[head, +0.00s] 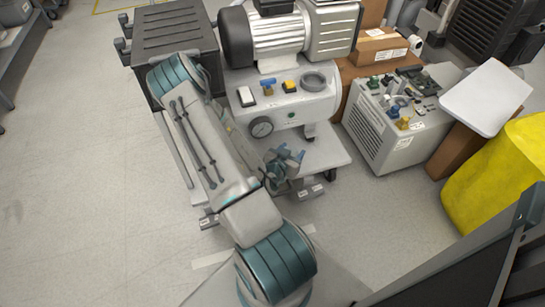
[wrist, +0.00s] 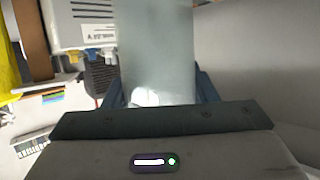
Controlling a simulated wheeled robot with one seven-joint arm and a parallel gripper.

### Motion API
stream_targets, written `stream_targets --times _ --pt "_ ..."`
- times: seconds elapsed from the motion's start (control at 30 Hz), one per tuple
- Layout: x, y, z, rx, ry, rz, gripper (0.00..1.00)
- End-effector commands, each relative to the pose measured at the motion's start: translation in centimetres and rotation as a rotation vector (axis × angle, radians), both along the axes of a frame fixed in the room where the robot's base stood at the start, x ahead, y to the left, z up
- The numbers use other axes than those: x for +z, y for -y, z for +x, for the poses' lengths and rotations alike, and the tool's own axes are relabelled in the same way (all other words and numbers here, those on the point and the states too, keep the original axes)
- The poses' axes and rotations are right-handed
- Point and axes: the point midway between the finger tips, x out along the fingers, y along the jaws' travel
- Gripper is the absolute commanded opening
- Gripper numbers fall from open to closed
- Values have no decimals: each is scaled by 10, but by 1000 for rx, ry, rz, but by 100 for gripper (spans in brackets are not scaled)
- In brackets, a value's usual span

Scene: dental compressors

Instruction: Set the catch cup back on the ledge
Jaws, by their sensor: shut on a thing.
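My gripper (head: 287,160) is low in front of the compressor (head: 290,104), over or beside the left part of the pale ledge (head: 329,152) at its foot. In the wrist view my gripper (wrist: 162,88) has its blue fingers on either side of a pale grey-green, translucent catch cup (wrist: 157,45) and is shut on it. The cup fills the upper middle of that view, with a bright spot near its lower end. In the head view I cannot make out the cup; my arm and gripper hide it. Whether it touches the ledge cannot be told.
A pressure gauge (head: 261,127) and small knobs are on the compressor front. A dark ribbed box (head: 172,45) stands to its left. A grey unit with valves (head: 391,125), cardboard boxes (head: 377,48) and a yellow bin (head: 500,175) stand to the right.

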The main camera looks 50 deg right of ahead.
Motion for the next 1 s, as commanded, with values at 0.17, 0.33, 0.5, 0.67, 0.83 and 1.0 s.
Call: stream_targets --times 0.17,0.33,0.5,0.67,0.83,1.0 --pt "-30 16 43 11 6 -2 14" --pt "-49 30 71 10 3 -1 14" --pt "-56 37 83 7 1 -1 14" --pt "-70 38 84 6 -1 1 14" --pt "-95 38 83 5 0 1 14" --pt "-95 38 83 5 1 0 14"
